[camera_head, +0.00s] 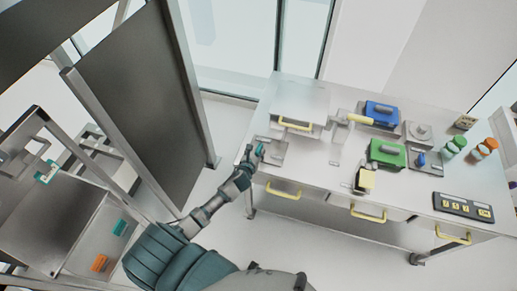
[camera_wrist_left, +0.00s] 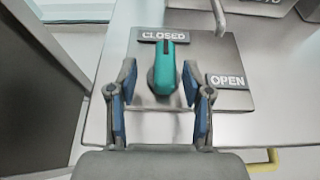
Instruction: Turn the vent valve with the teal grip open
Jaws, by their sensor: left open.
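The vent valve's teal grip (camera_wrist_left: 189,82) stands on a grey plate (camera_wrist_left: 230,60) in the left wrist view. A CLOSED label (camera_wrist_left: 163,35) is at its far end and an OPEN label (camera_wrist_left: 227,81) is to its right. The grip points along the line to the CLOSED label. My left gripper (camera_wrist_left: 160,98) is open, with one finger on each side of the grip's near part; I cannot tell whether they touch it. In the head view the teal grip (camera_head: 260,150) is at the table's left end, with my left gripper (camera_head: 249,160) at it. My right gripper is not in view.
The steel table (camera_head: 310,172) also holds a box with a yellow handle (camera_head: 297,124), a blue block (camera_head: 381,112), a green block (camera_head: 387,152), a blue-knobbed valve (camera_head: 421,159), bottles and a dark panel (camera_head: 463,207). A dark partition (camera_head: 140,110) stands left of the table.

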